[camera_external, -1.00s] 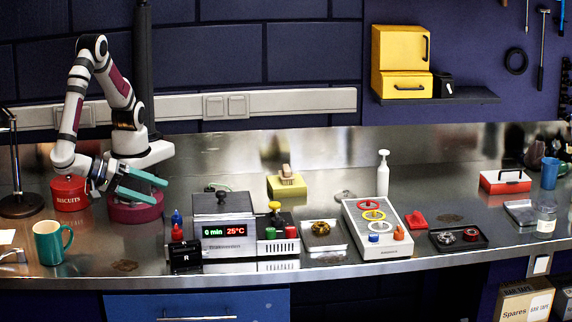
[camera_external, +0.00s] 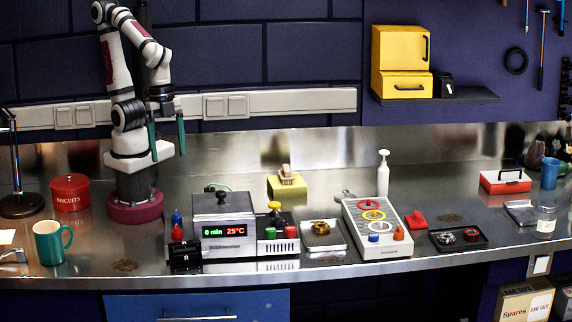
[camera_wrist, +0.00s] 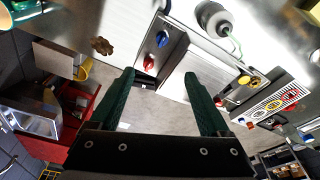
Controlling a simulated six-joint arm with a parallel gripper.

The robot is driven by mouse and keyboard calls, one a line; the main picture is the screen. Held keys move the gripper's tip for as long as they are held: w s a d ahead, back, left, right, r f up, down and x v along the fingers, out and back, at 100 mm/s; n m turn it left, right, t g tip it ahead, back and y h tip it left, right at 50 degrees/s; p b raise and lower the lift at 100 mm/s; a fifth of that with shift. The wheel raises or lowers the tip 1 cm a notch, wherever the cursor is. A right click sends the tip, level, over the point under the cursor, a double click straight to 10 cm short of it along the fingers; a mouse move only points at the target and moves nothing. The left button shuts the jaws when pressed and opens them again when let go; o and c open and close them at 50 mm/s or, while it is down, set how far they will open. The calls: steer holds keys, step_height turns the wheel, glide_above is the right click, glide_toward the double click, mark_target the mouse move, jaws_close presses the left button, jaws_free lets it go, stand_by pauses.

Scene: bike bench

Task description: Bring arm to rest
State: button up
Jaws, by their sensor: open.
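My gripper (camera_external: 167,142) hangs pointing down, high above the bench and close to my own column, in the external view. Its two green fingers are apart with nothing between them. In the wrist view, my gripper (camera_wrist: 160,85) also shows open and empty. My arm is folded up, with its base in a maroon ring on the bench at the left.
The steel bench (camera_external: 300,185) holds a teal mug (camera_external: 48,243), a red biscuit tin (camera_external: 70,192), a grey heater box (camera_external: 223,212) with a display, and a white tray with coloured rings (camera_external: 376,230). A lamp (camera_external: 17,165) stands far left. Air around my gripper is clear.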

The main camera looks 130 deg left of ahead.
steer(key=s+a+m+g+y, duration=0.1)
steer(key=s+a+g+y, duration=0.1)
steer(key=s+a, duration=0.4)
steer(key=shift+s+a+y, duration=0.4)
steer(key=shift+a, duration=0.2)
steer(key=shift+f, duration=0.1)
